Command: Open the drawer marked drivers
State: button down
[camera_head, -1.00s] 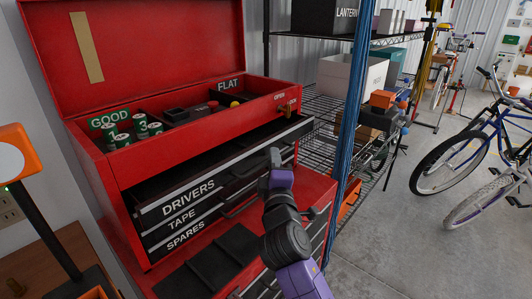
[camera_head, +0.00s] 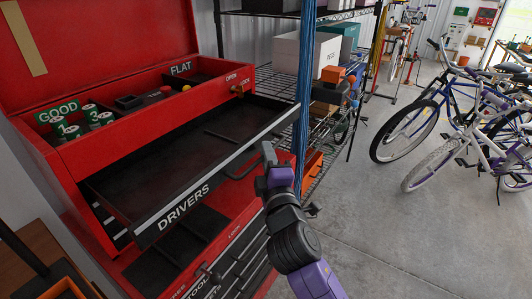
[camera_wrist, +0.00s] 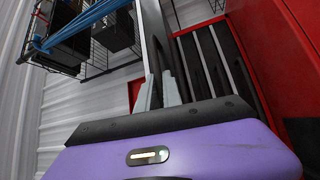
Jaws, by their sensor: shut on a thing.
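The drawer marked DRIVERS (camera_head: 150,232) stands pulled well out of the red tool chest (camera_head: 100,152), and its dark inside shows. Its floor looks bare except for a thin dark bar, perhaps a divider. My gripper (camera_head: 268,156) is at the right part of the drawer front, shut on the dark drawer handle (camera_head: 240,173). In the wrist view, the two grey fingers of my gripper (camera_wrist: 158,93) are on either side of the handle. The drawers below DRIVERS are mostly hidden under it.
The chest's top tray holds green cups (camera_head: 75,130) and other small things. A lower red cabinet (camera_head: 232,262) with drawers stands below. A wire shelf with a white box (camera_head: 318,58) is behind to the right. Bicycles (camera_head: 440,120) stand farther right; grey floor between is clear.

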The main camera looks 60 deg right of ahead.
jog(key=c, duration=1.5)
grip_release()
jog(key=b+v, duration=0.2)
jog(key=v, duration=0.5)
jog(key=shift+s+a+b, duration=0.25)
jog(key=shift+a+b, duration=0.05)
jog(key=shift+b, duration=0.05)
jog(key=shift+f, duration=0.25)
jog(key=s+a+f+t+y, duration=0.1)
jog(key=s+a+f+y, duration=0.2)
jog(key=a+f+y, duration=0.3)
jog(key=s+a+f+t+y, duration=0.1)
jog(key=s+a+f+y, duration=0.25)
jog(key=a+f, duration=0.4)
jog(key=s+a+m+y, duration=0.2)
jog(key=s+a+m, duration=0.1)
jog(key=s, duration=0.5)
jog(key=s+a+m+g+y, duration=0.1)
jog(key=s+a+m, duration=0.3)
jog(key=s, duration=0.4)
jog(key=shift+s+a+f+m+y, duration=0.3)
jog(key=shift+a+f+y, duration=0.1)
jog(key=shift+y, duration=0.15)
